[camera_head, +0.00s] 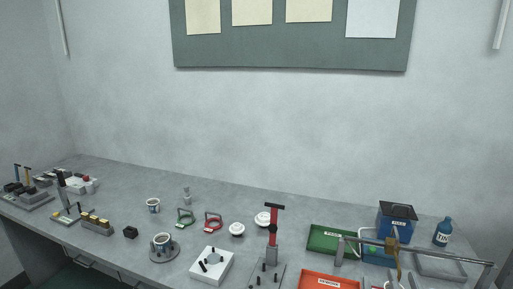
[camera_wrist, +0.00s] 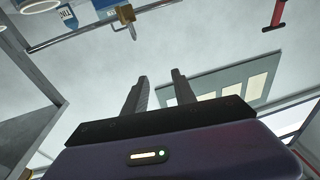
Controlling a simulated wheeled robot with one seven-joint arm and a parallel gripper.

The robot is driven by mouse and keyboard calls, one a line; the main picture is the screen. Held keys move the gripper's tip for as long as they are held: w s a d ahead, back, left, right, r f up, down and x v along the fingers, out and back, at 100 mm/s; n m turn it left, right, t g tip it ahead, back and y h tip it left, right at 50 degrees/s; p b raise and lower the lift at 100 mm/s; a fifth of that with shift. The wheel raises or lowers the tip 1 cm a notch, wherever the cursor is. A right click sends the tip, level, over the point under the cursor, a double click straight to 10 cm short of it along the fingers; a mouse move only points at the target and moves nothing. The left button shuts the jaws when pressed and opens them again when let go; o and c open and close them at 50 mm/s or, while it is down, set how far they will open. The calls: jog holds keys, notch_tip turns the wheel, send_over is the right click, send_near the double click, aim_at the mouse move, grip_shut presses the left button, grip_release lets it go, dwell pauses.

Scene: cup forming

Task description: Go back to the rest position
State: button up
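My gripper (camera_wrist: 160,82) shows in the wrist view, with its two dark fingers apart and nothing between them. It is in the air, touching nothing that I can see. Behind the fingers are the wall and the wall board (camera_wrist: 222,84). The gripper and arm do not show in the head view. The workbench (camera_head: 130,176) in the head view stands clear of any arm.
On the bench are two cups (camera_head: 153,204) (camera_head: 163,240), a white block (camera_head: 212,266), a red-handled press (camera_head: 273,232), a green tray (camera_head: 330,238), an orange tray (camera_head: 330,285), a blue bin (camera_head: 397,222) and a bottle (camera_head: 443,232). A rail (camera_head: 420,250) crosses the right side.

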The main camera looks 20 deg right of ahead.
jog(key=s+a+f+n+y, duration=0.1)
jog(key=s+a+n+y, duration=0.1)
jog(key=s+a, duration=0.6)
jog(key=s+a+f+n+g+y, duration=0.1)
jog(key=s+a+n+y, duration=0.1)
jog(key=s+a+y, duration=0.2)
jog(key=s+a+f+n+g+y, duration=0.1)
jog(key=s+a+f+y, duration=0.1)
jog(key=s+a, duration=0.9)
jog(key=s, duration=0.7)
jog(key=shift+s+a+n+y, duration=0.15)
jog(key=shift+a+n+y, duration=0.2)
jog(key=shift+n+y, duration=0.05)
